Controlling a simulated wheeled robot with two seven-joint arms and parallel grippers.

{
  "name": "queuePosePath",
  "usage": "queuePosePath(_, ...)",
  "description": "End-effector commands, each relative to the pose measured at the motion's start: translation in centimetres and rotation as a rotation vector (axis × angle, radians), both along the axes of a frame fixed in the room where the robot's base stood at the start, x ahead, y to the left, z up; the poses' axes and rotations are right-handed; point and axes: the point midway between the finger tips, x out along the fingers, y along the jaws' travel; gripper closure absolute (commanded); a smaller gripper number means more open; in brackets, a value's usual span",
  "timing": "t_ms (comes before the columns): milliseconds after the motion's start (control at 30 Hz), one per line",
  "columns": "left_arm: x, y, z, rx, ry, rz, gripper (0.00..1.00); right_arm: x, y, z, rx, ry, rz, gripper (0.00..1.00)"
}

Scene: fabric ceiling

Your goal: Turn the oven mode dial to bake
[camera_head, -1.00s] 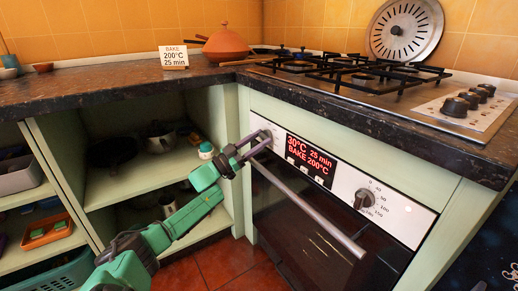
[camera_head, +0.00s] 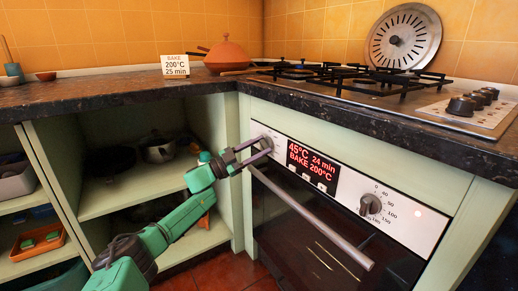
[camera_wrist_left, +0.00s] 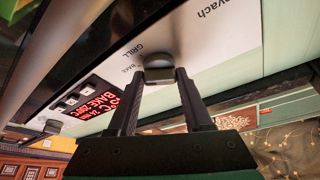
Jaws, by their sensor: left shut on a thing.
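The oven (camera_head: 310,230) is built in under the counter, its door closed. My left gripper (camera_head: 264,146) reaches the left end of its control panel, with its fingers shut on the mode dial, which they mostly hide in the head view. In the left wrist view the grey mode dial (camera_wrist_left: 158,62) sits between the fingertips of my left gripper (camera_wrist_left: 158,75). The printed words GRILL and BAKE show beside it; its pointer cannot be made out. The red display (camera_head: 312,166) reads 45°C, 24 min, BAKE 200°C. My right gripper is not in view.
The temperature dial (camera_head: 370,205) is on the right of the panel, near a small lit lamp (camera_head: 418,213). The door handle (camera_head: 310,217) runs just below the panel. A card (camera_head: 175,66) on the counter reads BAKE, 200°C, 25 min. Open shelves (camera_head: 130,195) stand at left.

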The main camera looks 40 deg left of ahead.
Motion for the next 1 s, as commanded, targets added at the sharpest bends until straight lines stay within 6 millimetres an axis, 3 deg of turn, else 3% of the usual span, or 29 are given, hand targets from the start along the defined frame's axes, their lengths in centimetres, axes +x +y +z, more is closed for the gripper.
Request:
queuePosePath(67,0.0,0.0,-0.1,0.0,0.002,-0.001,1.0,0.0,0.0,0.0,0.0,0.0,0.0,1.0)
queuePosePath(100,0.0,0.0,-0.1,0.0,0.002,-0.001,0.39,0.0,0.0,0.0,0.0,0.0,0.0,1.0)
queuePosePath(167,0.0,0.0,-0.1,0.0,0.002,-0.001,0.2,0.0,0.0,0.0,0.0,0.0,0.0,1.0)
queuePosePath(633,-1.0,0.6,-0.5,-0.001,0.005,0.001,0.2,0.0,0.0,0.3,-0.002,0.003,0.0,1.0)
queuePosePath(867,-5.1,2.8,-2.0,0.0,0.009,0.001,0.2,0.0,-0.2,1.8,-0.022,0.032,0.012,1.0)
queuePosePath(1000,-8.6,4.7,-3.3,-0.002,0.008,0.002,0.2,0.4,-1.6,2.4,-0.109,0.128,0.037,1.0)
